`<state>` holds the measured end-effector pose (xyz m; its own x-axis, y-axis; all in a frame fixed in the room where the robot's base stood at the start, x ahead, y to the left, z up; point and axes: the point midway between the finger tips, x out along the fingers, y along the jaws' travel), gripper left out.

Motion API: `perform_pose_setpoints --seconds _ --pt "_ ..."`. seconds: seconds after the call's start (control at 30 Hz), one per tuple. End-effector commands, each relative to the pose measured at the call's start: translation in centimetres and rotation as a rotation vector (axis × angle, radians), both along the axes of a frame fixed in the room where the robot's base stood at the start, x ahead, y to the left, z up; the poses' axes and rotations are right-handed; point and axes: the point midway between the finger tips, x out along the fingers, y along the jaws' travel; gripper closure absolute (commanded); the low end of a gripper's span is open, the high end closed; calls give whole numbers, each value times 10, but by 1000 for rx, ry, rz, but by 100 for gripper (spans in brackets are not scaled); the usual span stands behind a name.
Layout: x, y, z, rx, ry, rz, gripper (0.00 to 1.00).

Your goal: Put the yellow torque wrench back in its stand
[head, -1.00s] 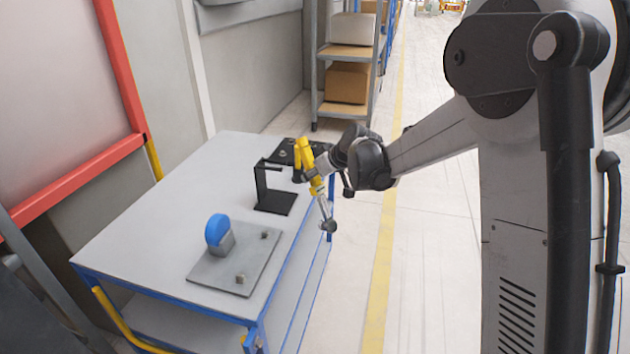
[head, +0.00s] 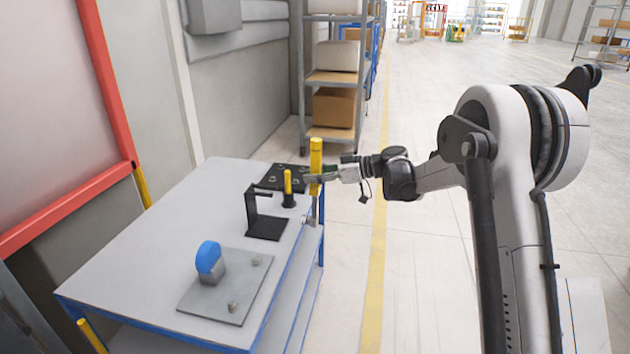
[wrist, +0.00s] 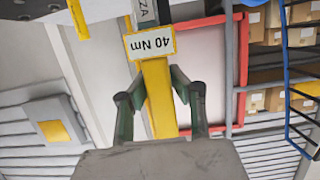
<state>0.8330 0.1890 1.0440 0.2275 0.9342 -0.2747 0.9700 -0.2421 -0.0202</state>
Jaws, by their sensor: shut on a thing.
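The yellow torque wrench (head: 316,155) is held upright by my gripper (head: 314,178), handle up and metal shaft down, at the right edge of the table. In the wrist view my gripper's fingers (wrist: 160,95) close around the yellow wrench (wrist: 158,100), near a label reading 40 Nm. A black bracket (head: 265,228), which looks like the stand, is on the table left of and nearer than the wrench. Its hooked top arm is empty. The wrench's lower end is partly hard to make out against the table edge.
A yellow-handled tool (head: 288,182) stands in a black holder between bracket and wrench. A black plate (head: 284,176) lies behind. A grey plate (head: 225,297) with a blue round part (head: 208,257) is at the front of the table (head: 140,250). The floor to the right is clear.

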Motion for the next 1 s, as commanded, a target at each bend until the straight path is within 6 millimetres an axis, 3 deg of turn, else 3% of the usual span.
perform_pose_setpoints --seconds 0.57,1.0 --pt "11 49 2 0 1 0 100" --pt "13 53 2 -14 5 -7 100"
